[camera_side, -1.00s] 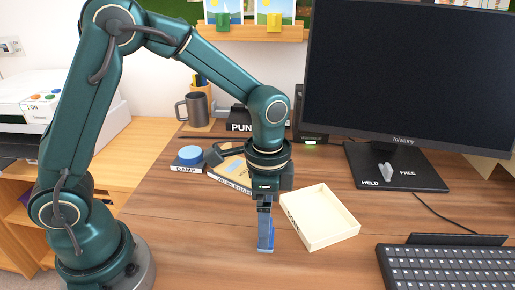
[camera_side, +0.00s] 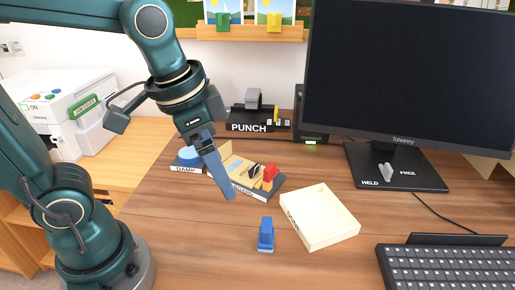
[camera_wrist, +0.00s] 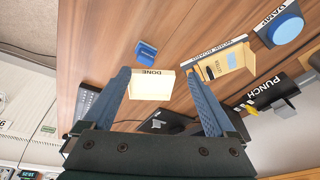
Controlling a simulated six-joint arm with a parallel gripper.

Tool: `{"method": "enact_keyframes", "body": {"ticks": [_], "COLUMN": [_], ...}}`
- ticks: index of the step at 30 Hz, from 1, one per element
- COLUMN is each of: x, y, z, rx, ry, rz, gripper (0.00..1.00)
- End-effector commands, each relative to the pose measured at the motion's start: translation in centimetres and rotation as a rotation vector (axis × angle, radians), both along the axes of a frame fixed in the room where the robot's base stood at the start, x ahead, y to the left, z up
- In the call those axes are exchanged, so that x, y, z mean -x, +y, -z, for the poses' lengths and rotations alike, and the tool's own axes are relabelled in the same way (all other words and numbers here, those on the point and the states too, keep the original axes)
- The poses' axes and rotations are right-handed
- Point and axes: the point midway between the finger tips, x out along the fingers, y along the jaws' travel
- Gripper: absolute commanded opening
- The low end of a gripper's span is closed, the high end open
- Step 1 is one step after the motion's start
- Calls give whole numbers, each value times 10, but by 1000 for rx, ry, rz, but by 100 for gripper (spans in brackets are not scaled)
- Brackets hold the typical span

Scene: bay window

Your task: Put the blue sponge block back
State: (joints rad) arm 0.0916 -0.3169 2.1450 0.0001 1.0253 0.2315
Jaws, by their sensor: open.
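The blue sponge block (camera_side: 265,236) stands on the desk, left of the cream tray, apart from it, in the side view. It also shows in the wrist view (camera_wrist: 146,51) beside the tray marked DONE. My gripper (camera_side: 229,196) is up and left of the block in the side view, tilted, in front of the work board. In the wrist view my gripper (camera_wrist: 160,74) has its two blue fingers spread wide with nothing between them. The work board (camera_side: 264,190) holds a cream panel (camera_side: 238,167) and a red piece (camera_side: 269,174); my fingers hide part of it.
The cream DONE tray (camera_side: 345,232) looks empty. A round blue pad (camera_side: 188,153) sits on the base marked DAMP, behind my gripper. The PUNCH stand (camera_side: 253,117) is at the back. The monitor (camera_side: 405,75) and keyboard (camera_side: 445,266) bound the right. The front desk is clear.

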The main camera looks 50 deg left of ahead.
Motion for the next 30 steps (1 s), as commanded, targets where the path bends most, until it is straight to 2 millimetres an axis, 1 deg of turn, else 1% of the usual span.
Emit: {"method": "enact_keyframes", "body": {"ticks": [1, 3, 6, 9, 15, 30], "x": [10, 20, 32, 39, 43, 43], "y": [5, 10, 14, 17, 19, 19], "z": [-2, 0, 3, 7, 10, 9], "rx": [16, 38, 65, 84, 98, 98], "ry": [-43, -88, -141, -177, -200, -199], "rz": [-59, -132, -216, -271, -309, -306], "gripper": [91, 91, 91, 91, 91, 91]}}
